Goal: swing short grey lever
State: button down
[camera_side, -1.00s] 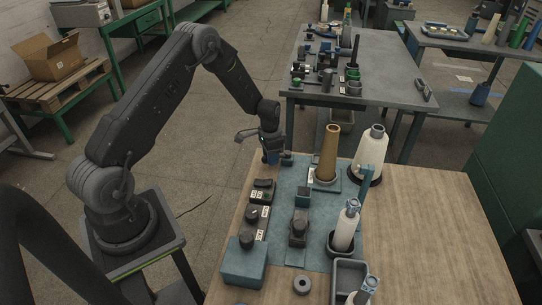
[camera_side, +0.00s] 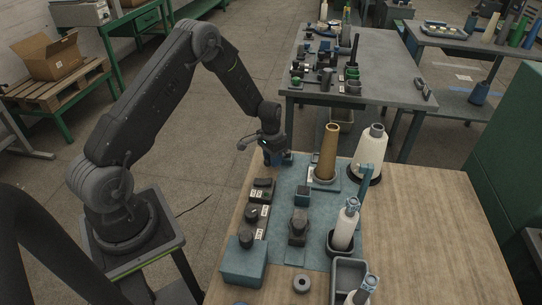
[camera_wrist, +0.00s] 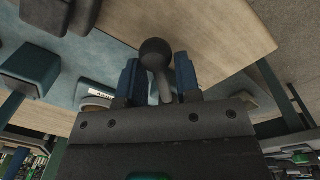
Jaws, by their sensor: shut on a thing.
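The short grey lever (camera_wrist: 157,60) shows in the wrist view as a shaft with a round dark knob, between the two blue fingers of my gripper (camera_wrist: 158,78). The fingers are shut on it. In the side view my gripper (camera_side: 275,160) is low at the far left corner of the teal plate (camera_side: 313,215), and the lever is hidden there behind the gripper.
A brown cone (camera_side: 328,152) and a white yarn cone (camera_side: 370,152) stand to the right of my gripper. Black switch boxes (camera_side: 262,189) line the table's left edge nearer the camera. A white bobbin (camera_side: 346,225) stands at the front right. The table's right side is bare.

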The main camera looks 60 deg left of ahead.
jog(key=n, duration=0.1)
jog(key=d+n, duration=0.1)
jog(key=n, duration=0.1)
jog(key=shift+w+d, duration=0.1)
jog(key=shift+d, duration=0.2)
jog(key=n, duration=0.1)
jog(key=d+n, duration=0.1)
jog(key=shift+w+d+n, duration=0.15)
jog(key=shift+w+n, duration=0.15)
jog(key=n, duration=0.1)
jog(key=w+d+n, duration=0.1)
jog(key=n, duration=0.1)
jog(key=shift+d+t, duration=0.2)
jog(key=shift+t, duration=0.1)
jog(key=shift+w+d+n, duration=0.2)
jog(key=shift+n, duration=0.35)
jog(key=shift+w+d+n, duration=0.15)
jog(key=shift+n, duration=0.4)
jog(key=shift+w, duration=0.1)
jog(key=c, duration=0.8)
grip_release()
jog(key=shift+r, duration=0.1)
notch_tip(320, 180, up, 14)
jog(key=shift+s+a, duration=0.25)
jog(key=shift+s, duration=0.15)
